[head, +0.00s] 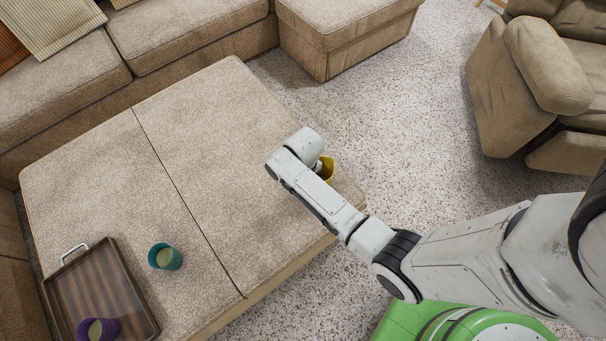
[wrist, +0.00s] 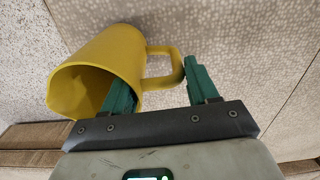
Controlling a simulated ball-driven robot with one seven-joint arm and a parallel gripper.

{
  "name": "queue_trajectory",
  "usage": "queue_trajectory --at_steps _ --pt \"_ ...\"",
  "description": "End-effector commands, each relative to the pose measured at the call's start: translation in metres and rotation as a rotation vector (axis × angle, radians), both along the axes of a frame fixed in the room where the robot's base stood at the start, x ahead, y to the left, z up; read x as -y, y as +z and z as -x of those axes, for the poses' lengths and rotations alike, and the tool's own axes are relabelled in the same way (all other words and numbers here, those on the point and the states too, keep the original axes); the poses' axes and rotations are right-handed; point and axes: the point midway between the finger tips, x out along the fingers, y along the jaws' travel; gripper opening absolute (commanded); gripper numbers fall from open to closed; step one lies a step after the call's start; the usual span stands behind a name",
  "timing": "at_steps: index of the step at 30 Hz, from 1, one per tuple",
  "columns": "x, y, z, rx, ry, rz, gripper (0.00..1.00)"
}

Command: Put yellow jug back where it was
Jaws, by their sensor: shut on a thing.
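The yellow jug (head: 329,168) shows in the head view near the right corner of the large beige ottoman (head: 205,120), mostly hidden behind my arm. In the wrist view the yellow jug (wrist: 112,58) lies tilted in the picture, its open mouth facing lower left and its handle to the right. The exact contact is partly hidden. I cannot tell whether the jug touches the ottoman.
A brown wooden tray (head: 112,275) lies on the ottoman's near left part, with a purple cup (head: 106,331) on it. A teal cup (head: 165,257) stands right of the tray. A sofa (head: 190,32) lines the back, and an armchair (head: 530,70) stands right. Speckled floor (head: 405,130) between is clear.

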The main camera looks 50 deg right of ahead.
Motion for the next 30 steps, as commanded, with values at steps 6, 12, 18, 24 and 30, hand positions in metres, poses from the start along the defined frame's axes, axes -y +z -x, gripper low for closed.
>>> queue_trajectory --at_steps 6,12,18,24,30 --pt "0.0003 -0.0059 -0.0011 0.003 0.000 0.002 0.00" --pt "0.0002 -0.0076 -0.0008 0.003 0.001 0.002 0.00" --pt "0.0000 -0.0087 -0.0004 0.002 0.000 0.000 0.72" --pt "0.0000 -0.0086 -0.0004 0.002 0.000 0.000 0.84" --pt "0.0001 -0.0064 -0.0004 0.002 0.000 0.000 0.84"
